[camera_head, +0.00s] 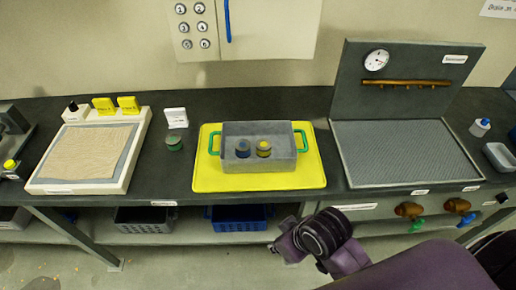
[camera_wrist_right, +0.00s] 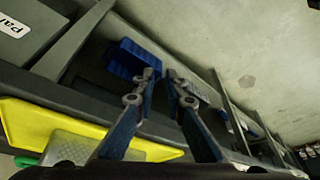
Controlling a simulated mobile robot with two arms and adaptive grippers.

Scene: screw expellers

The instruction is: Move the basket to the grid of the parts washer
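The grey basket (camera_head: 290,167) with green handles stands upright on a yellow mat (camera_head: 215,182), holding two small round parts, one with a blue top (camera_head: 242,148) and one with a yellow top (camera_head: 263,148). The parts washer's grey grid (camera_head: 400,152) lies to the right, bare, below an upright panel with a gauge. My right arm comes in at the lower right of the head view, below the basket. In the right wrist view, my right gripper (camera_wrist_right: 161,76) has a gap between its fingertips and holds nothing. The basket's edge (camera_wrist_right: 75,150) shows at lower left there. My left gripper is out of view.
A tray with a tan sheet (camera_head: 92,152) and a green-topped jar (camera_head: 174,143) stand left of the mat. Small containers (camera_head: 479,127) stand right of the grid. Blue (camera_head: 240,218) and grey (camera_head: 145,219) crates sit on the lower shelf. Valve handles (camera_head: 408,209) stick out below the grid.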

